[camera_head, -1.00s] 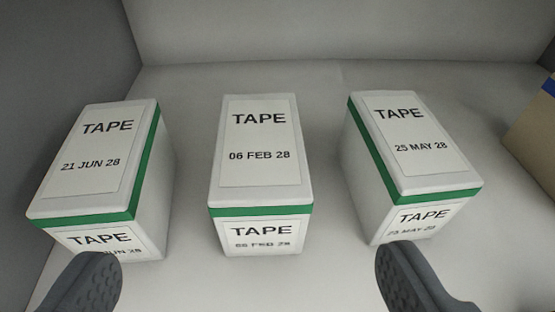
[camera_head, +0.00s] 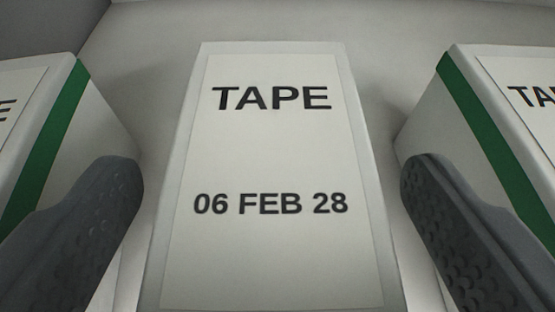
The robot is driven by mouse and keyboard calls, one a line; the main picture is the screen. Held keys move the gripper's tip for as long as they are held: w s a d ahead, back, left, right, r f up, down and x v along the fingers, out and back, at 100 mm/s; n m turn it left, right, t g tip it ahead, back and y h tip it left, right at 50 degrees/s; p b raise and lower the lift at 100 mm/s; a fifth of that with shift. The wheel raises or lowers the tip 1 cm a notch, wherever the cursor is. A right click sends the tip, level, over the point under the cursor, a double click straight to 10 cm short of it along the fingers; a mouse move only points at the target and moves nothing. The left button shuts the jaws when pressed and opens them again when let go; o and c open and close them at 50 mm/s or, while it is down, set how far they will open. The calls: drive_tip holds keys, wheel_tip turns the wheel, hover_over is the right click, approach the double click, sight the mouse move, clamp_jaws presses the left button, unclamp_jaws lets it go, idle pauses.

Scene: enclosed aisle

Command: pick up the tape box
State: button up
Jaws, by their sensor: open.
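A white tape box labelled "TAPE 06 FEB 28" (camera_head: 270,150) fills the middle of the view, its top face toward me. My gripper (camera_head: 272,185) is open, with one dark finger to the left of this box and one to the right. Gaps show between the fingers and the box in the picture. A second tape box (camera_head: 105,140) with a green band stands at the left, partly behind the left finger. A third tape box (camera_head: 450,130) with a green band stands at the right, partly behind the right finger. The front of the middle box is out of view.
The boxes stand on a pale surface (camera_head: 395,60), which shows in narrow strips between them and behind. A grey wall (camera_head: 45,25) is at the upper left. The side boxes are close to the outer sides of my fingers.

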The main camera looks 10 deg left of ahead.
sight(274, 53)
drive_tip(key=x, duration=0.2)
drive_tip(key=shift+w+f+b, duration=0.2)
drive_tip(key=shift+w+b, duration=0.1)
drive_tip(key=c, duration=1.2)
drive_tip(key=shift+r, duration=0.2)
drive_tip(key=shift+r+p, duration=0.95)
drive_tip(key=shift+r, duration=0.55)
drive_tip(key=shift+s+r, duration=0.15)
drive_tip(key=shift+r, duration=0.1)
drive_tip(key=s+d+b, duration=0.2)
drive_tip(key=s, duration=0.2)
drive_tip(key=s+d+b, duration=0.2)
drive_tip(key=s+d, duration=0.1)
drive_tip(key=s, duration=0.2)
drive_tip(key=s+d+r+b, duration=0.1)
drive_tip(key=s+d+b, duration=0.1)
drive_tip(key=s+d, duration=0.1)
drive_tip(key=shift+s+d, duration=0.1)
drive_tip(key=shift+s, duration=0.65)
